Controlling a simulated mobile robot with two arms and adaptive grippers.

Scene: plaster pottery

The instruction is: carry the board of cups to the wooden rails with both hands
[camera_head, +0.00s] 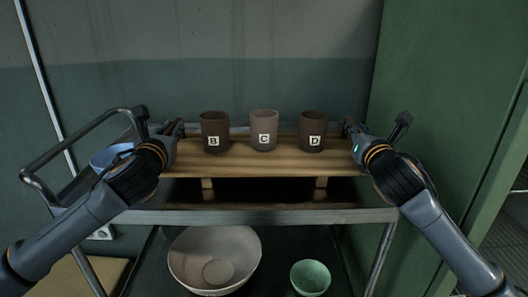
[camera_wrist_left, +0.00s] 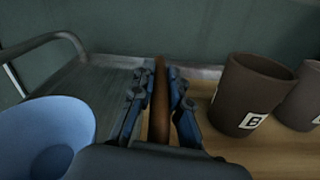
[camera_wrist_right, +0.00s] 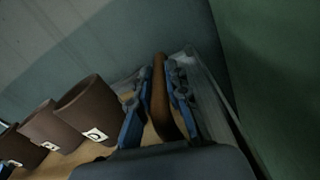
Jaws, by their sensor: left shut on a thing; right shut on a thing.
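A light wooden board (camera_head: 265,167) carries three brown cups standing upright: cup B (camera_head: 215,132), cup C (camera_head: 264,130) and cup D (camera_head: 312,131). My left gripper (camera_wrist_left: 160,78) is shut on the brown upright end piece (camera_wrist_left: 160,110) at the board's left end. My right gripper (camera_wrist_right: 163,75) is shut on the matching end piece (camera_wrist_right: 160,105) at the right end. The board looks level. Two wooden rail ends (camera_head: 208,184) (camera_head: 321,183) show below its front edge; I cannot tell whether the board touches them. The rest of the rails is hidden.
The board is over the top shelf of a metal cart (camera_head: 265,216). A blue bowl (camera_wrist_left: 45,140) stands on the left, close to my left gripper. A large pale bowl (camera_head: 215,250) and a green bowl (camera_head: 310,277) are lower down. A green panel (camera_head: 440,95) is close on the right.

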